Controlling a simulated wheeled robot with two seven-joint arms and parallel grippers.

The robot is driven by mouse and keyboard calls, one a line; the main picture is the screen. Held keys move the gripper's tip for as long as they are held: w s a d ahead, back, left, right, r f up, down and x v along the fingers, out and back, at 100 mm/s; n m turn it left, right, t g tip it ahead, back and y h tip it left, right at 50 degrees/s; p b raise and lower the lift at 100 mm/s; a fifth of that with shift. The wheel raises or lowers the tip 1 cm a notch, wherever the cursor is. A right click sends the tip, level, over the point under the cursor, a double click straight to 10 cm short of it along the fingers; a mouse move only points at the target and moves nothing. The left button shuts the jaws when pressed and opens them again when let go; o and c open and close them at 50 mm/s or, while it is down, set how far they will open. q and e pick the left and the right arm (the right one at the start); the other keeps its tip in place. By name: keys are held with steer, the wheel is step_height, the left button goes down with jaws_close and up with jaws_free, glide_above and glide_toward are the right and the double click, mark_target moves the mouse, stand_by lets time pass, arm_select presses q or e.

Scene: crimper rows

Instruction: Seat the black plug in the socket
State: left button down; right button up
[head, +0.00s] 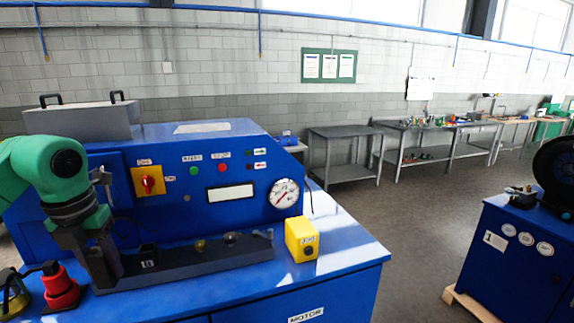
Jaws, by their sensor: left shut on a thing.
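My left gripper (102,272) points down over the left end of the dark rail on the blue machine's top. It is shut on a dark thing that looks like the black plug; the fingers and the thing blend together, so its outline is unclear. A small black box-like fitting (148,256) with a pale marking below it stands on the rail, just right of the gripper; I cannot tell whether it is the socket. My right gripper is not in view.
A red piece with a black top (61,290) stands left of the gripper. A yellow button box (301,240) sits at the right of the blue machine (345,255). Control panel (220,180) with knob, buttons and gauge rises behind. The machine's front right top is clear.

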arm_select(q)
steer(key=s+d+f+n+g+b, duration=0.1)
steer(key=d+f+n, duration=0.4)
steer(key=f+n, duration=0.6)
steer(key=s+d+f+n+g+b, duration=0.1)
steer(key=s+d+f+n+b, duration=0.2)
steer(key=d+f+n, duration=0.3)
steer(key=s+d+f+n+b, duration=0.3)
steer(key=d+f+n, duration=0.2)
steer(key=f+n, duration=1.1)
steer(key=shift+d+n+g+b, duration=0.25)
steer(key=shift+n+g+b, duration=0.1)
steer(key=shift+n+g, duration=0.05)
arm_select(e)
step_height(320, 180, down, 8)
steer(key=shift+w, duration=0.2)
arm_select(q)
steer(key=shift+f, duration=0.1)
